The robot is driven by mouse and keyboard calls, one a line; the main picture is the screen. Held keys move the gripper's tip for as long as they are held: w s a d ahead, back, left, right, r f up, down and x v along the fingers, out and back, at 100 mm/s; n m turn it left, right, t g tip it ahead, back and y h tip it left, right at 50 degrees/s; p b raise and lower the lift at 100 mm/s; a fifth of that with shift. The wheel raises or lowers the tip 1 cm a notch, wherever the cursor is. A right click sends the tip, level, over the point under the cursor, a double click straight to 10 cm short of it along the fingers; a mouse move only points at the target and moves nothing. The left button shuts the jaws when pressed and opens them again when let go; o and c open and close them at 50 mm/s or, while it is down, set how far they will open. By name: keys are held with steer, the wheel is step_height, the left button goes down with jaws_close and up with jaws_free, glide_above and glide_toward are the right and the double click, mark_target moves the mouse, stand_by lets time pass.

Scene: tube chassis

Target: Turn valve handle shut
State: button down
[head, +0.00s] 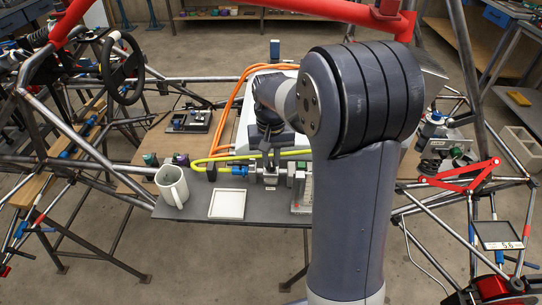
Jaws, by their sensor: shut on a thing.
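The valve (270,176) is a small metal body in the middle of the grey bench. It sits in line with a blue fitting (240,171) on its left and metal pipe parts on its right. My gripper (269,155) points down onto the top of the valve and is shut on its handle. The handle is mostly hidden by the fingers, so its angle cannot be told.
A yellow hose (222,157) curves behind the valve, with orange cables (236,98) further back. Red and grey chassis tubes surround the bench.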

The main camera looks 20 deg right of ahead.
mark_target(271, 161)
steer(key=shift+m, duration=1)
steer(key=c, duration=1.4)
jaws_free()
step_height(271, 161, up, 11)
steer(key=shift+f, duration=0.15)
